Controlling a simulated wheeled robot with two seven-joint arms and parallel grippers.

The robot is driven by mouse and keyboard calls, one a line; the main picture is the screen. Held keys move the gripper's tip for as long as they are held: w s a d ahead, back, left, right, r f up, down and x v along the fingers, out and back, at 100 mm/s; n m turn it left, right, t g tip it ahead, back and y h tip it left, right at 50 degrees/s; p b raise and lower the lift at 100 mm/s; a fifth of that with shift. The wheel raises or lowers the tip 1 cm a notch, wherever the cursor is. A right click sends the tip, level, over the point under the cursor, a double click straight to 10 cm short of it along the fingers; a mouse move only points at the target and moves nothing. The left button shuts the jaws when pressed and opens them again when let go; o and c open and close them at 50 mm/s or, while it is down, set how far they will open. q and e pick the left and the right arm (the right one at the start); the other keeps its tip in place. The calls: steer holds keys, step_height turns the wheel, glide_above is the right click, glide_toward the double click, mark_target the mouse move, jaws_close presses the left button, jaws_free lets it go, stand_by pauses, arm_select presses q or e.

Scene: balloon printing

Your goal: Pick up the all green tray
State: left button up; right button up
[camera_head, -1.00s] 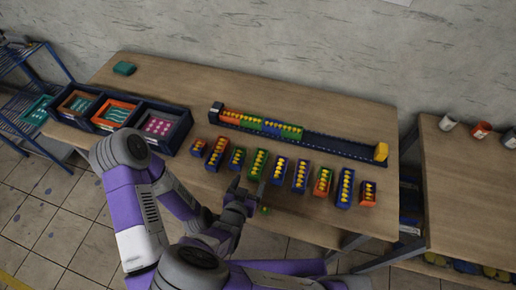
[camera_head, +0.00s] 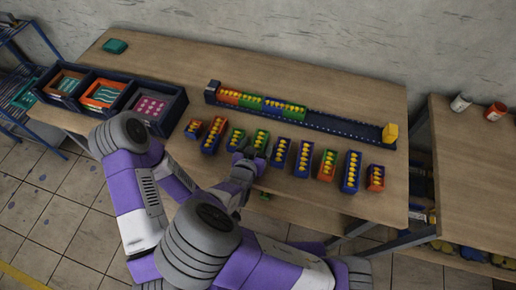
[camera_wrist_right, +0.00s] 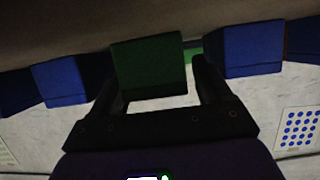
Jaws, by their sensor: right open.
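The all green tray (camera_head: 262,138) holds a line of yellow pieces and lies in a row of small trays on the table. My right gripper (camera_head: 246,155) is at its near end and partly covers it in the head view. In the right wrist view, the green tray's end (camera_wrist_right: 149,68) shows between the two open fingers of the right gripper (camera_wrist_right: 157,82). Blue-ended trays show on both sides, close outside the fingers. I cannot tell whether the fingers touch the green tray.
A green-and-blue tray (camera_head: 236,139) and a blue tray (camera_head: 280,152) flank it closely. Behind the row is a long dark rail (camera_head: 341,124) with filled trays and a yellow end piece (camera_head: 390,132). Dark bins (camera_head: 167,122) stand at left. The table behind the rail is clear.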

steer(key=shift+r, duration=0.1)
steer(key=c, duration=1.1)
